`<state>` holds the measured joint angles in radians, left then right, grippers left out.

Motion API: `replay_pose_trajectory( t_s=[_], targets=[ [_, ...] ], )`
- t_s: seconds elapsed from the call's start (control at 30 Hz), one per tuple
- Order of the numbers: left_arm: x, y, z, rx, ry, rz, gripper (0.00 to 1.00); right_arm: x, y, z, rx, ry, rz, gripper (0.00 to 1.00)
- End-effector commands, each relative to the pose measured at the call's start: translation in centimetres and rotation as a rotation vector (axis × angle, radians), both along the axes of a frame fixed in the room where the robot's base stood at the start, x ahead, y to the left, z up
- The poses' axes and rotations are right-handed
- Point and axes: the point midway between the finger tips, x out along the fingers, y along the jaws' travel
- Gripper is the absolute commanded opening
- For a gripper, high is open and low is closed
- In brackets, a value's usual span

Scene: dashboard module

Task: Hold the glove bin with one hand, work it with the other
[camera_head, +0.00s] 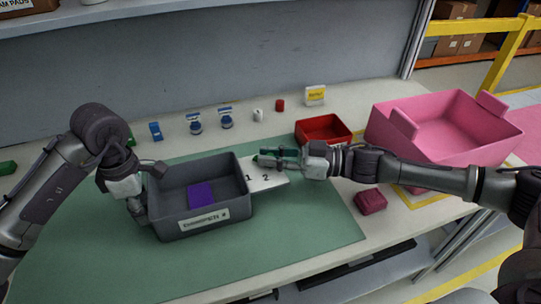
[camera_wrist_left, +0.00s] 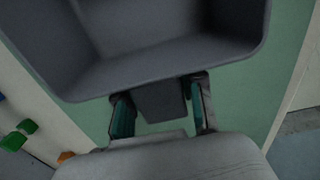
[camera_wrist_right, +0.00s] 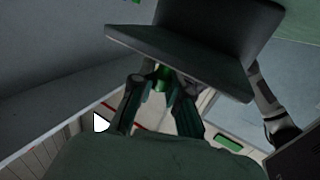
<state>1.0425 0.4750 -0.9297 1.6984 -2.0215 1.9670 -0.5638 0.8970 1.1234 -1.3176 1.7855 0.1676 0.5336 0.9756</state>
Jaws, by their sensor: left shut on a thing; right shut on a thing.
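The grey open bin (camera_head: 180,220) with a white front label stands on the green mat; I take it as the glove bin. A purple block (camera_head: 200,194) lies inside. My left gripper (camera_head: 141,212) is at the bin's left side; in the left wrist view its fingers (camera_wrist_left: 160,108) are shut on a grey tab (camera_wrist_left: 160,100) below the rim. My right gripper (camera_head: 266,159) is beside the bin's right side, above a white card (camera_head: 266,177) marked 1 and 2. It is shut on a small green piece (camera_head: 256,158), also in the right wrist view (camera_wrist_right: 160,80), partly hidden by the fingers.
A red tray (camera_head: 323,143) and a large pink bin (camera_head: 450,150) stand to the right. A dark red block (camera_head: 370,201) lies near the mat's right edge. Several small blue, white and red items line the back. The mat's (camera_head: 300,235) front right is clear.

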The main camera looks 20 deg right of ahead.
Motion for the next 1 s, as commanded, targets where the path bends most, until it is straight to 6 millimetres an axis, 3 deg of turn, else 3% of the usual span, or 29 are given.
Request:
replay_pose_trajectory(
  t_s=[0.13,0.17,0.3,0.67,1.0],
  targets=[
    [0.0,0.2,0.0,0.004,0.000,0.004,0.00,0.1,-0.1,0.0,-0.003,-0.001,-0.004,0.00],
    [0.0,0.2,0.0,0.004,0.000,0.004,0.00,0.1,-0.1,0.0,-0.003,-0.001,-0.004,0.19],
    [0.0,0.2,0.0,0.004,0.000,0.004,0.00,0.1,-0.1,0.0,-0.001,0.000,-0.003,0.42],
    [0.0,0.1,0.0,0.002,0.000,0.003,0.00,-0.2,-0.5,-0.1,-0.001,0.000,-0.003,0.42],
    [0.0,0.1,0.0,0.001,0.000,0.002,0.00,-2.3,-5.3,-0.1,-0.004,0.001,-0.006,0.42]
  ],
)
